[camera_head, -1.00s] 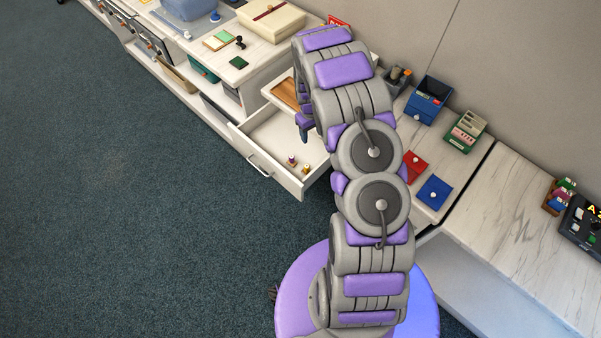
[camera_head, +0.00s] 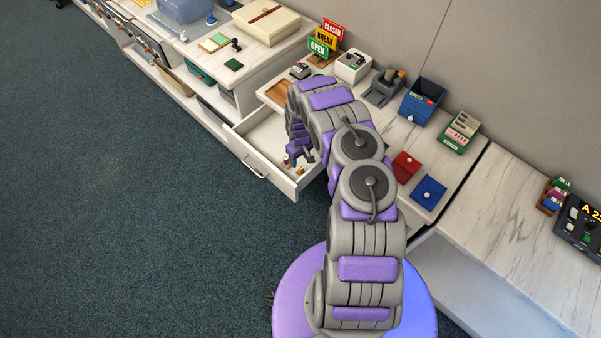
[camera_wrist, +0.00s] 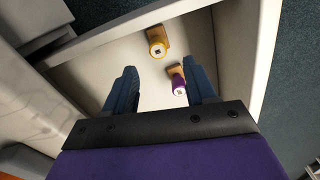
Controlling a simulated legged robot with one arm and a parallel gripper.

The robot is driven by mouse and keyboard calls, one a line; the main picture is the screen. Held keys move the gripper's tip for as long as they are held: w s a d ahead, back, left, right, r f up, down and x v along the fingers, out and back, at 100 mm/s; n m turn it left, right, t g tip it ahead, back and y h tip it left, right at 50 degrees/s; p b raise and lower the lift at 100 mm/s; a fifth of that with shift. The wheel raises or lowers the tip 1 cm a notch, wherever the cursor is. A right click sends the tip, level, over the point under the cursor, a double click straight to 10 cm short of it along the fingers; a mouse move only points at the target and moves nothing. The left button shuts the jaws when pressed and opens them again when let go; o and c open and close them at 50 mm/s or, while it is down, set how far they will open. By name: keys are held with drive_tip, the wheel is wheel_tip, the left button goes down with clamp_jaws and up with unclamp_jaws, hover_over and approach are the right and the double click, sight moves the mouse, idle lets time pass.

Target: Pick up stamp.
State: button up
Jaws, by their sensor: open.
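Two small stamps stand in the open white drawer (camera_head: 262,143). The purple stamp (camera_wrist: 178,83) has a pale top and a tan part; it also shows in the head view (camera_head: 287,160). The yellow stamp (camera_wrist: 157,46) is beyond it in the wrist view and also shows in the head view (camera_head: 300,170). My gripper (camera_wrist: 160,84) is open and empty above the drawer. In the wrist view the purple stamp appears between the fingers, close to the right one. I cannot tell its height over the stamps. Another stamp with a black handle (camera_head: 236,44) stands on the counter.
The drawer's front wall (camera_head: 268,172) and side walls rise around the stamps. Sign cards (camera_head: 324,38) and a white box (camera_head: 353,66) stand at the back.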

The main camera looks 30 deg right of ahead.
sight(301, 168)
drive_tip(key=shift+d+f, duration=0.15)
drive_tip(key=shift+f, duration=0.5)
drive_tip(key=shift+d+f, duration=0.15)
drive_tip(key=shift+f, duration=0.45)
drive_tip(key=f, duration=0.2)
drive_tip(key=s+f+b, duration=0.1)
drive_tip(key=f, duration=0.1)
drive_tip(key=shift+a+f, duration=0.1)
drive_tip(key=shift+a, duration=0.1)
drive_tip(key=shift+w+d+f+b, duration=0.15)
drive_tip(key=shift+f+b, duration=0.15)
drive_tip(key=shift+f, duration=0.2)
clamp_jaws()
